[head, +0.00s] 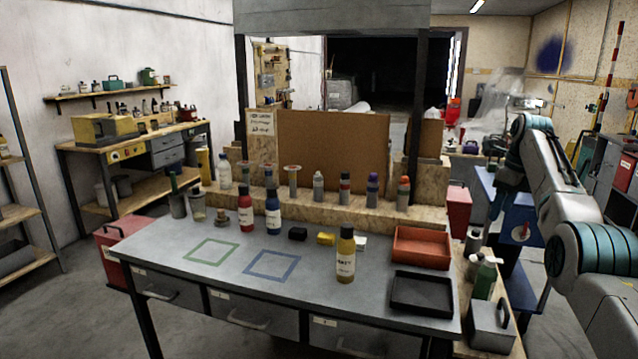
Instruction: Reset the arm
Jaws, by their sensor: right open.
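My right arm (568,205) comes in from the right edge, pale grey with teal joint bands. It rises to a bend and then drops on its far side. My right gripper (507,203) is at the dark lower end of that drop, small and partly lost against the blue cabinet behind it. It is open, and I see nothing held in it. It is to the right of the grey workbench (190,262), apart from the objects there. My left arm and gripper are not in view.
On the bench are a yellow bottle (346,258), red bottle (245,215), blue bottle (273,217), orange tray (421,246) and black tray (422,292). Green (211,251) and blue (272,265) marked squares are empty. A grey metal box (491,328) stands at the right.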

